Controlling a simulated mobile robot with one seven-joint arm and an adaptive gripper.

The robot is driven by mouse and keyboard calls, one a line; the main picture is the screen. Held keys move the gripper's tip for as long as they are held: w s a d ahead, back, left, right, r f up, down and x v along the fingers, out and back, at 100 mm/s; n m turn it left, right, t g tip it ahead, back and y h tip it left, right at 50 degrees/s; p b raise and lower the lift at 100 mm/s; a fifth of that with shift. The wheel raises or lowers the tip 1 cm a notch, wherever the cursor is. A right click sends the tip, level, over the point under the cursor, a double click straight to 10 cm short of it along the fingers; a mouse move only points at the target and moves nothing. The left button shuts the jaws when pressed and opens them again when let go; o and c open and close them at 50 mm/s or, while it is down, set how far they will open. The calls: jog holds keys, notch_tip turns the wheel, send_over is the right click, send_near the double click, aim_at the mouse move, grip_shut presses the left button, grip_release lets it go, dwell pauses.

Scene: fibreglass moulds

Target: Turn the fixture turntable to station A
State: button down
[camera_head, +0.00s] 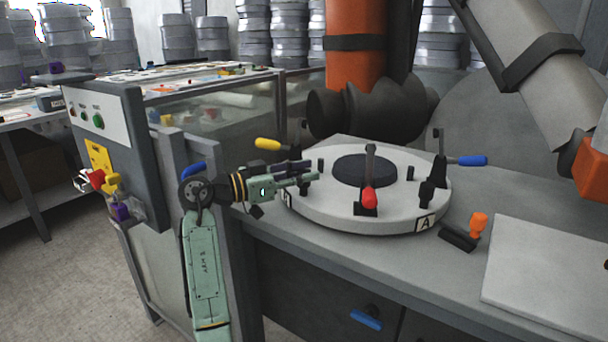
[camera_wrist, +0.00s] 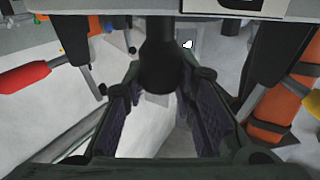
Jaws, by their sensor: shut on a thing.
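The fixture turntable (camera_head: 325,205) is a round pale disc on the grey bench, with a dark round pad (camera_head: 365,170) in its middle. A plate marked A (camera_head: 426,222) is on its front right rim, and another plate (camera_head: 288,198) is on its left rim, its mark unclear. Red (camera_head: 369,197), yellow (camera_head: 267,144) and blue (camera_head: 472,160) clamp handles stand around it. My gripper (camera_head: 312,178) reaches in from the left at the disc's left edge. In the wrist view its fingers (camera_wrist: 158,100) are shut on a dark upright peg (camera_wrist: 160,55). The peg's grasped part is partly hidden.
A black block with an orange knob (camera_head: 478,222) sits on the bench close to the plate marked A. A white board (camera_head: 550,275) lies at the right. A control panel (camera_head: 98,120) and glass-sided case stand at the left. A large orange and grey arm (camera_head: 355,60) rises behind.

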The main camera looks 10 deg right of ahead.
jog(key=c, duration=1.3)
grip_release()
jog(key=v, duration=1.2)
